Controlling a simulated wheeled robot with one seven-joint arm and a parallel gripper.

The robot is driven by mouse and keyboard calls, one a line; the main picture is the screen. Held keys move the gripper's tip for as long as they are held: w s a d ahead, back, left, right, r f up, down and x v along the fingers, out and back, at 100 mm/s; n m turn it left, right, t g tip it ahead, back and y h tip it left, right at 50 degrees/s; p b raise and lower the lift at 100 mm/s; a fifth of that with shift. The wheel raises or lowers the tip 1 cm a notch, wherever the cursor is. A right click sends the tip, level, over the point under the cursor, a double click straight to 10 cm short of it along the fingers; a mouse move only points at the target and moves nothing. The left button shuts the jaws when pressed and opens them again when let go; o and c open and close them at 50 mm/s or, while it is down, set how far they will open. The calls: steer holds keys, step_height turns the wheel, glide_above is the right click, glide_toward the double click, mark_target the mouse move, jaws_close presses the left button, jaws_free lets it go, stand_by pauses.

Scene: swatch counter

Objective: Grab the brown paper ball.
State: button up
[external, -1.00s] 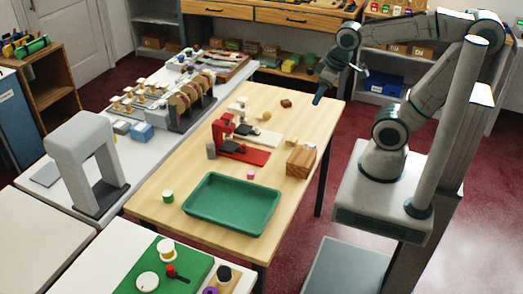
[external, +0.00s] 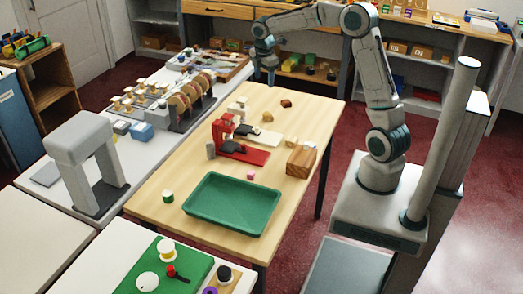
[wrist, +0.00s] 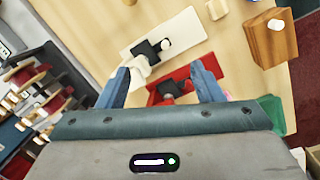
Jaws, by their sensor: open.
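A small brown lump (external: 286,103), which looks like the brown paper ball, lies near the far end of the wooden table in the external view. A smaller yellowish ball (external: 267,115) lies just to its left and nearer the camera. My gripper (external: 264,82) hangs above and beyond the far end of the table, to the left of the brown lump and apart from it. In the wrist view, the two blue fingers of my gripper (wrist: 161,75) are spread with nothing held between them. I cannot make out the brown ball for sure in the wrist view.
A red device with black parts (external: 243,153) and a white one (external: 265,139) stand mid-table. A wooden block (external: 300,161) is at the right edge, a green tray (external: 232,232) nearer the camera. The counter with swatch wheels (external: 192,100) borders the left. The table's far end is mostly clear.

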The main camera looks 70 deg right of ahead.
steer(key=w+d+f+n+y+b, duration=0.1)
steer(key=w+d+f+n+b, duration=0.2)
steer(key=d+f, duration=0.85)
steer(key=p, duration=0.2)
glide_above(267, 112)
steer(key=shift+n, duration=0.3)
steer(key=f, duration=0.7)
steer(key=shift+w+d, duration=0.2)
steer(key=shift+d, duration=0.1)
steer(key=shift+s+a+f+p, duration=0.1)
steer(key=shift+f+p, duration=0.35)
steer(key=shift+f, duration=0.95)
steer(key=shift+a+f+p, duration=0.1)
steer(key=shift+f+p, duration=0.3)
steer(key=shift+f, duration=0.95)
steer(key=c, duration=1)
steer(key=shift+c, duration=0.2)
